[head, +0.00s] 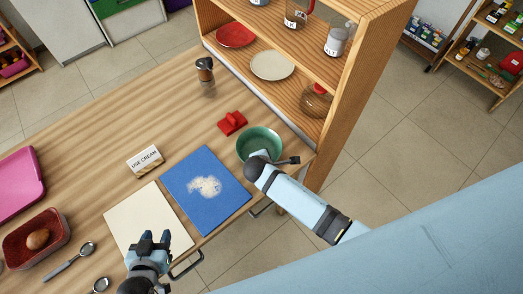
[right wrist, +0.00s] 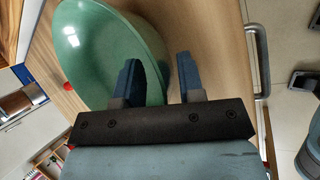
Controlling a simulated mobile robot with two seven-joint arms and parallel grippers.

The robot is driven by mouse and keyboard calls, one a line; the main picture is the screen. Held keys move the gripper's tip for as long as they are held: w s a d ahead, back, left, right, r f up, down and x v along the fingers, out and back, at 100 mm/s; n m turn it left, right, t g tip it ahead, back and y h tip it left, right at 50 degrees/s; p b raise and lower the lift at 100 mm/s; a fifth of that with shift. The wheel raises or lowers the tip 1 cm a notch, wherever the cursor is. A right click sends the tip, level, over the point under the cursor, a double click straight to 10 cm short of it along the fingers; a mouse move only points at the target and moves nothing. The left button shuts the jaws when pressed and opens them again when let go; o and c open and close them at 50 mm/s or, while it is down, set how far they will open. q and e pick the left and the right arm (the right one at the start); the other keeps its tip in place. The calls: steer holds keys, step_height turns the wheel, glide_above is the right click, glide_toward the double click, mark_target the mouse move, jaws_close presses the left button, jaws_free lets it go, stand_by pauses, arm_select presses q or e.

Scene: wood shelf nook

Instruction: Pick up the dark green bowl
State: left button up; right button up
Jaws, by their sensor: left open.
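The dark green bowl (head: 259,139) sits upright on the wooden table near its front right edge, beside the shelf. My right gripper (head: 276,158) is at the bowl's near side, its tips partly hidden. In the right wrist view its two fingers (right wrist: 160,80) are apart, with part of the green bowl (right wrist: 90,50) between them. One finger overlaps the bowl and the other is beside its outer edge. I cannot tell whether they touch it. My left gripper (head: 155,238) is open and empty over the cream board.
A blue board (head: 222,203) with white powder and a cream board (head: 135,222) lie left of the bowl. A red object (head: 232,123) lies close behind it. The wooden shelf (head: 340,95) stands close on the right. A pepper mill (head: 205,70) stands farther back.

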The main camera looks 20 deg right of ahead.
steer(key=shift+a+r, duration=0.1)
steer(key=shift+a, duration=0.05)
steer(key=shift+c, duration=1.3)
jaws_close()
